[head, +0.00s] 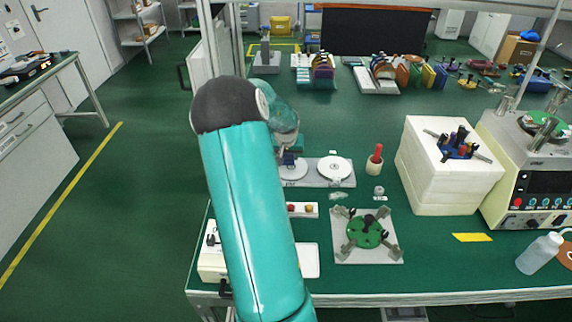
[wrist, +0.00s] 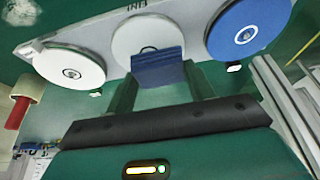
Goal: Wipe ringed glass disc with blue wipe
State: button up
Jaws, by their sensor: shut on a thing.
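My gripper (wrist: 160,88) is shut on the blue wipe (wrist: 158,68), a small dark blue block between its two fingers. The wipe overlaps the near part of a pale glass disc (wrist: 147,34) in the wrist view; a dark ring arc shows just above the wipe, the rest of the ring hidden. I cannot tell whether wipe and disc touch. In the head view this disc (head: 293,172) lies beside my arm, and my gripper (head: 289,156) is over it, mostly hidden by the arm.
A white disc (wrist: 70,66) and a blue disc (wrist: 248,30) flank the pale one on a grey plate (head: 320,182). A red-handled tool (head: 376,158) stands right of the plate. A green-centred fixture (head: 366,252) lies nearer. White blocks (head: 440,175) stand farther right.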

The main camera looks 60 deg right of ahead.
notch_tip(320, 180, up, 3)
jog(key=shift+w+f, duration=0.15)
jog(key=shift+f, duration=0.05)
jog(key=shift+s+a+r, duration=0.1)
jog(key=shift+s+r, duration=0.1)
jog(key=shift+r, duration=0.05)
jog(key=shift+w+f, duration=0.1)
jog(key=shift+r, duration=0.95)
notch_tip(320, 180, up, 5)
jog(key=shift+r, duration=0.1)
